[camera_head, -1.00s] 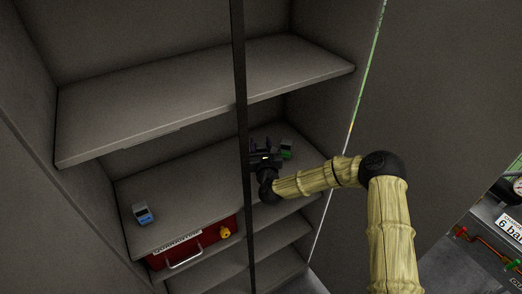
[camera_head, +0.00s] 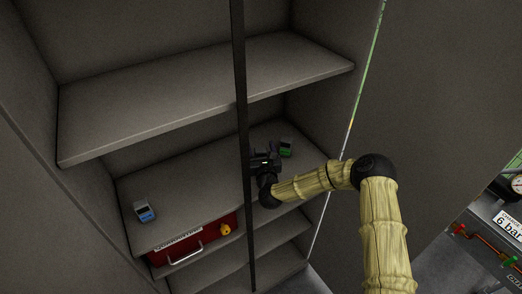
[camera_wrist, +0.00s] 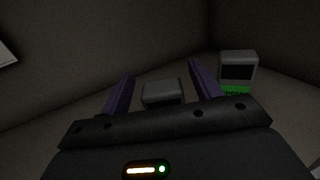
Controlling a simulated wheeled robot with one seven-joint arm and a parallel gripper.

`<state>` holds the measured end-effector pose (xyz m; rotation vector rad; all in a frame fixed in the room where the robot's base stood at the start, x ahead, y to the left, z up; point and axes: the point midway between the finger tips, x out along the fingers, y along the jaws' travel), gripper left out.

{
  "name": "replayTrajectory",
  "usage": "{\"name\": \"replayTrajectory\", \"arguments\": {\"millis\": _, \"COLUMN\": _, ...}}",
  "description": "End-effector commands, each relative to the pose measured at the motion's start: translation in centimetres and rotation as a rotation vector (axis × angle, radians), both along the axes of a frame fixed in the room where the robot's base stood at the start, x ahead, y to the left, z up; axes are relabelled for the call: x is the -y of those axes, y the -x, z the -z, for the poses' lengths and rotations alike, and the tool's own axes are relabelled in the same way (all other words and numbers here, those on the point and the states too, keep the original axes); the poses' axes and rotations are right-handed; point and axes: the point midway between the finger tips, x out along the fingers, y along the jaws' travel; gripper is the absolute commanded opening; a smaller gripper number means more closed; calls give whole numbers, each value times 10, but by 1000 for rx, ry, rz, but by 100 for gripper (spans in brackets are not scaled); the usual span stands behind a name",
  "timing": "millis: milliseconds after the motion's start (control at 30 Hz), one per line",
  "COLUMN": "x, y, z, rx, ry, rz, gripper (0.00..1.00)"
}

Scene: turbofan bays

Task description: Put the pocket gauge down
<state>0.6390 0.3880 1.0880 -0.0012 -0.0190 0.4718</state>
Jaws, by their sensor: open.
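A small grey box-shaped device (camera_wrist: 163,93), which looks like the pocket gauge, sits between the jaws of my gripper in the wrist view. My gripper (camera_wrist: 161,68) is open, with a visible gap on each side of the device. Its lower part is hidden by my gripper body.
A grey device with a blue part (camera_head: 144,211) stands at the shelf's left end. An upper shelf (camera_head: 200,90) overhangs. The dark post (camera_head: 243,130) crosses the opening. Shelf between post and blue device is clear.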

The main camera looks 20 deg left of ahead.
Motion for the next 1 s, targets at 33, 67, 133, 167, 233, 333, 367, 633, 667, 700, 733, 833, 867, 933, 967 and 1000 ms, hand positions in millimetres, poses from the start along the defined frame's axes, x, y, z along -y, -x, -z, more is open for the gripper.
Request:
{"name": "replayTrajectory", "arguments": {"millis": 33, "x": 0, "y": 0, "z": -1, "rx": 0, "ry": 0, "rz": 0, "gripper": 63}}
{"name": "replayTrajectory", "arguments": {"millis": 67, "x": 0, "y": 0, "z": -2, "rx": 0, "ry": 0, "rz": 0, "gripper": 63}}
{"name": "replayTrajectory", "arguments": {"millis": 133, "x": 0, "y": 0, "z": -4, "rx": 0, "ry": 0, "rz": 0, "gripper": 63}}
{"name": "replayTrajectory", "arguments": {"millis": 167, "x": 1, "y": 2, "z": -1, "rx": 0, "ry": 0, "rz": 0, "gripper": 63}}
{"name": "replayTrajectory", "arguments": {"millis": 233, "x": 4, "y": 7, "z": 0, "rx": -1, "ry": 0, "rz": 0, "gripper": 63}}
{"name": "replayTrajectory", "arguments": {"millis": 333, "x": 9, "y": 17, "z": 1, "rx": -1, "ry": -2, "rz": -1, "gripper": 63}}
{"name": "replayTrajectory", "arguments": {"millis": 367, "x": 11, "y": 21, "z": 1, "rx": -2, "ry": -1, "rz": -2, "gripper": 63}}
{"name": "replayTrajectory", "arguments": {"millis": 633, "x": 30, "y": 57, "z": 2, "rx": -1, "ry": 0, "rz": -1, "gripper": 63}}
{"name": "replayTrajectory", "arguments": {"millis": 667, "x": 31, "y": 62, "z": 3, "rx": -1, "ry": 0, "rz": -2, "gripper": 63}}
{"name": "replayTrajectory", "arguments": {"millis": 700, "x": 34, "y": 68, "z": 3, "rx": -3, "ry": -1, "rz": -2, "gripper": 63}}
{"name": "replayTrajectory", "arguments": {"millis": 733, "x": 36, "y": 72, "z": 3, "rx": -2, "ry": -1, "rz": -1, "gripper": 63}}
{"name": "replayTrajectory", "arguments": {"millis": 833, "x": 44, "y": 85, "z": 3, "rx": -1, "ry": 0, "rz": -2, "gripper": 63}}
{"name": "replayTrajectory", "arguments": {"millis": 867, "x": 45, "y": 89, "z": 3, "rx": -2, "ry": -1, "rz": -2, "gripper": 63}}
{"name": "replayTrajectory", "arguments": {"millis": 933, "x": 49, "y": 97, "z": 3, "rx": -1, "ry": 0, "rz": -2, "gripper": 63}}
{"name": "replayTrajectory", "arguments": {"millis": 967, "x": 51, "y": 99, "z": 2, "rx": 0, "ry": 0, "rz": 0, "gripper": 63}}
{"name": "replayTrajectory", "arguments": {"millis": 1000, "x": 52, "y": 102, "z": 2, "rx": -1, "ry": 0, "rz": -1, "gripper": 63}}
